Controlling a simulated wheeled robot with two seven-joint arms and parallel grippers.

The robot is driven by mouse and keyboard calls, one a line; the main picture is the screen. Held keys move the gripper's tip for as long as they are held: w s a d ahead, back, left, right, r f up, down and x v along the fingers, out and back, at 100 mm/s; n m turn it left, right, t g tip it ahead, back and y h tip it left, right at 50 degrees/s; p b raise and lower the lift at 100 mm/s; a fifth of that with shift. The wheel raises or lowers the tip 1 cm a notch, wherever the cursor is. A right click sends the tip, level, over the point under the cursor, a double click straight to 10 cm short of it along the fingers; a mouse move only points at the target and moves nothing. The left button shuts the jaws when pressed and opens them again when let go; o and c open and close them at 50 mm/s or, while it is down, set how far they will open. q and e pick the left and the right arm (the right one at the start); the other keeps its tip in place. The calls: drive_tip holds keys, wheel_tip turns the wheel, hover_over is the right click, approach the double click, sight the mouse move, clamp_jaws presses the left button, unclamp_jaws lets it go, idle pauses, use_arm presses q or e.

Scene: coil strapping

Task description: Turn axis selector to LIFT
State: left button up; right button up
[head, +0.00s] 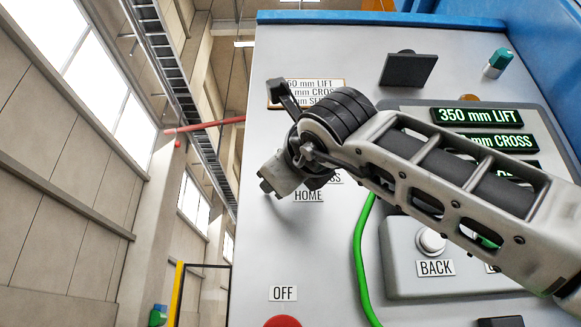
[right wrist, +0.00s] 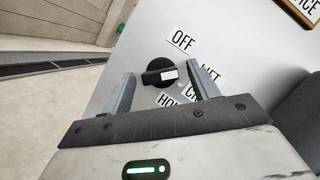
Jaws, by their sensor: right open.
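The axis selector is a black knob (right wrist: 160,72) with a white mark, on the grey panel in the right wrist view. In the head view my right arm hides the knob. My left gripper is not in view.
The panel (head: 270,235) carries green-lit displays, one reading 350 mm LIFT (head: 477,117), partly behind my arm. A BACK button (head: 431,240), a green cable (head: 360,255), a black block (head: 408,68) and a red button (head: 283,321) are nearby. Open hall lies left.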

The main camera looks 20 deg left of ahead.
use_arm(q)
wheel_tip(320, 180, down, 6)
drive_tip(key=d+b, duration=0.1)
drive_tip(key=b, duration=0.5)
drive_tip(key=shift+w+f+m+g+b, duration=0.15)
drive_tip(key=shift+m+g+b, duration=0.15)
use_arm(e)
drive_tip(key=v, duration=1.6)
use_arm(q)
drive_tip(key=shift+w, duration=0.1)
use_arm(e)
drive_tip(key=shift+w+r, duration=0.1)
